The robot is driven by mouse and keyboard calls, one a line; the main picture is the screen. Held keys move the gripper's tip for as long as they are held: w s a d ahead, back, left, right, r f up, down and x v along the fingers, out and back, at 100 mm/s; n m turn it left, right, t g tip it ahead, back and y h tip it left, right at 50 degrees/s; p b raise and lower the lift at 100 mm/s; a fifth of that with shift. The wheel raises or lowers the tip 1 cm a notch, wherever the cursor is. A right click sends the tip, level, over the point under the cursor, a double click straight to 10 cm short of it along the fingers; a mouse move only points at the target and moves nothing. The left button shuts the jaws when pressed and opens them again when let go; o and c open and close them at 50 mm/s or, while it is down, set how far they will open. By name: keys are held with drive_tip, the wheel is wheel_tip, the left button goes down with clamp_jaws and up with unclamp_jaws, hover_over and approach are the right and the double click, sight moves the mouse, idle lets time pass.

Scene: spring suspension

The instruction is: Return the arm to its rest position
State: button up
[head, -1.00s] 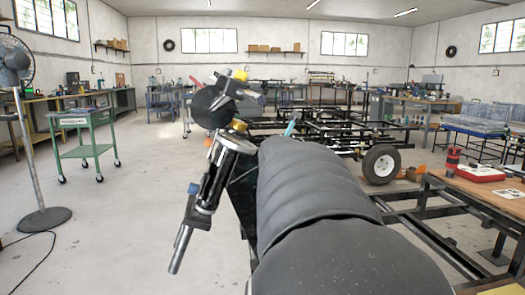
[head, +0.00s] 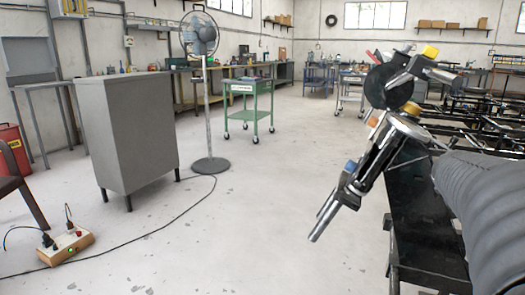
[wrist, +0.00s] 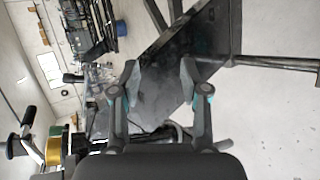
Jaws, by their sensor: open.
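My gripper (wrist: 160,78) is open in the wrist view. Its two dark fingers with teal marks are apart, and nothing is held between them. A flat black panel (wrist: 172,62) lies beyond the fingertips; I cannot tell the distance. In the head view my arm's grey ribbed sleeve reaches in from the right edge. My gripper cannot be made out there. A dark metal assembly (head: 385,140) with a black disc, a yellow cap and a slanted rod stands left of the sleeve. A yellow-banded part (wrist: 60,143) shows at lower left in the wrist view.
Black frame rails (head: 500,128) lie at the right. A grey cabinet (head: 128,130), a standing fan (head: 203,90) and a green trolley (head: 250,100) stand at left and centre. A power strip (head: 65,248) with a trailing cable is on the floor. The middle floor is clear.

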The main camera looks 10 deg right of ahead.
drive_tip(key=s+a+f+m+y, duration=0.2)
drive_tip(key=s+a+f+y, duration=0.1)
drive_tip(key=a, duration=0.9)
drive_tip(key=s+a+f+m+y, duration=0.3)
drive_tip(key=s+a+f, duration=0.2)
drive_tip(key=a, duration=0.8)
drive_tip(key=s+a+f+m+y, duration=0.2)
drive_tip(key=s+a, duration=0.4)
drive_tip(key=a, duration=0.6)
wheel_tip(320, 180, down, 2)
drive_tip(key=shift+s+a+f+m+g+y, duration=0.2)
drive_tip(key=shift+s+m+g+y, duration=0.15)
drive_tip(key=shift+y, duration=0.45)
drive_tip(key=shift+d, duration=0.1)
